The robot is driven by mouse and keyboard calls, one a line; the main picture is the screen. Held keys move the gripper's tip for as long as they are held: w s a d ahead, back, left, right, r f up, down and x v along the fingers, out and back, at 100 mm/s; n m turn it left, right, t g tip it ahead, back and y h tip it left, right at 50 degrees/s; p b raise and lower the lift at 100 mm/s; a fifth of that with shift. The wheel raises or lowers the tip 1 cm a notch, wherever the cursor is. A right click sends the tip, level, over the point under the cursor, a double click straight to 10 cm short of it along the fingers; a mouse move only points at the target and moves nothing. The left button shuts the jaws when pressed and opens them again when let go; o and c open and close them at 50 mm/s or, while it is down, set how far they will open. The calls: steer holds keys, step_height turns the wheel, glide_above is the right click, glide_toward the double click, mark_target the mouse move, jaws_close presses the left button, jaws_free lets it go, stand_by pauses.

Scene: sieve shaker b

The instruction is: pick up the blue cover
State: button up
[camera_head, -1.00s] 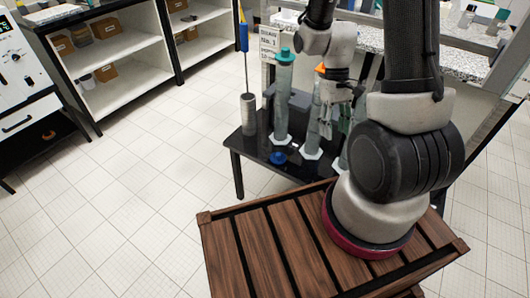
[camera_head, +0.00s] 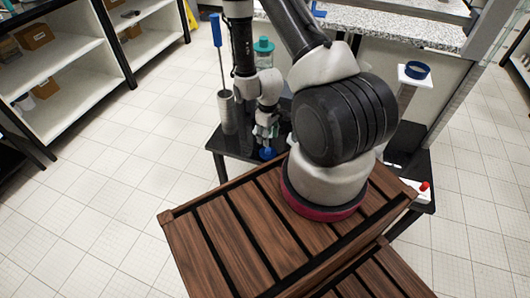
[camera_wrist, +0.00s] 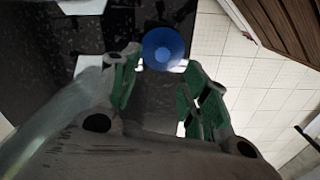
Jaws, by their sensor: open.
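The blue cover (camera_head: 267,153) is a small round blue piece on the black table (camera_head: 217,140), close to its front edge. In the wrist view the blue cover (camera_wrist: 164,48) shows as a round disc with a paler centre. My gripper (camera_head: 265,136) points down just above the cover. In the wrist view my gripper (camera_wrist: 162,68) has its green-padded fingers spread, with the cover in line with the gap between the tips. The gripper is empty. I cannot tell the exact height between the fingertips and the cover.
A metal cylinder (camera_head: 227,112) holding a blue-handled tool (camera_head: 216,30) stands at the table's left. A teal-capped bottle (camera_head: 263,55) stands behind my gripper. A blue ring (camera_head: 417,71) rests on a white stand at right. A small red-capped item (camera_head: 424,186) lies at the table's right end.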

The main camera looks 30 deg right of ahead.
mark_target(268, 149)
steer(key=f, duration=0.7)
steer(key=shift+s+f, duration=0.2)
steer(key=shift+s, duration=0.1)
steer(key=c, duration=0.9)
